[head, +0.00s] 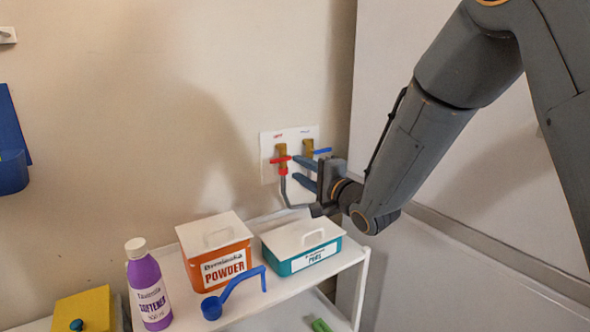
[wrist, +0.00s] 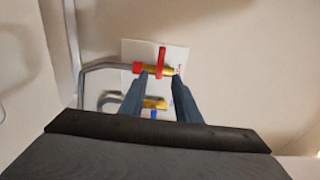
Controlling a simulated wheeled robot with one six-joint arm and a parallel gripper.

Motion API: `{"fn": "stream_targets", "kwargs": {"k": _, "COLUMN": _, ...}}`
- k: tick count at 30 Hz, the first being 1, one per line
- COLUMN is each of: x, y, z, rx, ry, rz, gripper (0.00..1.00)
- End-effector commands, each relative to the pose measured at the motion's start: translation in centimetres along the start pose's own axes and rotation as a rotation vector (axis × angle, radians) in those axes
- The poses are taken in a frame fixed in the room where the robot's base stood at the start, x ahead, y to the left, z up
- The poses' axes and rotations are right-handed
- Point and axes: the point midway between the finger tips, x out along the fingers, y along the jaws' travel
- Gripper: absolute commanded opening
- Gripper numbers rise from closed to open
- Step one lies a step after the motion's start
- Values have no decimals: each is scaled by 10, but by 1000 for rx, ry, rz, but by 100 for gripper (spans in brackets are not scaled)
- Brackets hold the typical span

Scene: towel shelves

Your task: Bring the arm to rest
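My gripper (head: 298,172) is raised in front of the white wall plate, above the shelf. In the wrist view, its two fingers (wrist: 160,76) are spread apart with nothing held between them. The red-handled brass tap (wrist: 161,68) lies just beyond the fingertips; I cannot tell if they touch it. In the head view, the red handle (head: 280,159) and blue handle (head: 322,151) both show. My arm reaches in from the upper right.
Below stand an orange powder box (head: 218,265), a teal box (head: 302,255), a blue scoop (head: 235,290) and a purple softener bottle (head: 149,290) on the white shelf (head: 345,262). Grey hoses (head: 300,204) run near my gripper. A tall pale panel (head: 375,70) stands behind my arm.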

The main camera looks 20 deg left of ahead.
Motion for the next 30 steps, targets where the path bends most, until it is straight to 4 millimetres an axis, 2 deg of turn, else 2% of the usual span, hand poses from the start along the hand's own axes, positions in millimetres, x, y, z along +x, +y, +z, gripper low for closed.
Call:
{"fn": "stream_targets", "kwargs": {"k": 11, "x": -4, "y": 0, "z": -1, "rx": -4, "ry": 4, "rz": 3, "gripper": 30}}
{"fn": "stream_targets", "kwargs": {"k": 14, "x": -12, "y": 6, "z": -15, "rx": -48, "ry": 41, "rz": 44, "gripper": 30}}
{"fn": "stream_targets", "kwargs": {"k": 17, "x": -35, "y": 23, "z": -46, "rx": -158, "ry": 122, "rz": 156, "gripper": 30}}
{"fn": "stream_targets", "kwargs": {"k": 20, "x": -78, "y": 49, "z": -85, "rx": -307, "ry": 207, "rz": 345, "gripper": 30}}
{"fn": "stream_targets", "kwargs": {"k": 23, "x": -133, "y": 78, "z": -116, "rx": -442, "ry": 249, "rz": 565, "gripper": 30}}
{"fn": "stream_targets", "kwargs": {"k": 24, "x": -157, "y": 90, "z": -124, "rx": -487, "ry": 250, "rz": 655, "gripper": 30}}
{"fn": "stream_targets", "kwargs": {"k": 26, "x": -194, "y": 105, "z": -134, "rx": -545, "ry": 235, "rz": 787, "gripper": 30}}
{"fn": "stream_targets", "kwargs": {"k": 27, "x": -221, "y": 116, "z": -137, "rx": -576, "ry": 215, "rz": 875, "gripper": 30}}
{"fn": "stream_targets", "kwargs": {"k": 29, "x": -260, "y": 130, "z": -138, "rx": -614, "ry": 168, "rz": 1000, "gripper": 30}}
{"fn": "stream_targets", "kwargs": {"k": 30, "x": -286, "y": 138, "z": -135, "rx": -633, "ry": 126, "rz": 1079, "gripper": 30}}
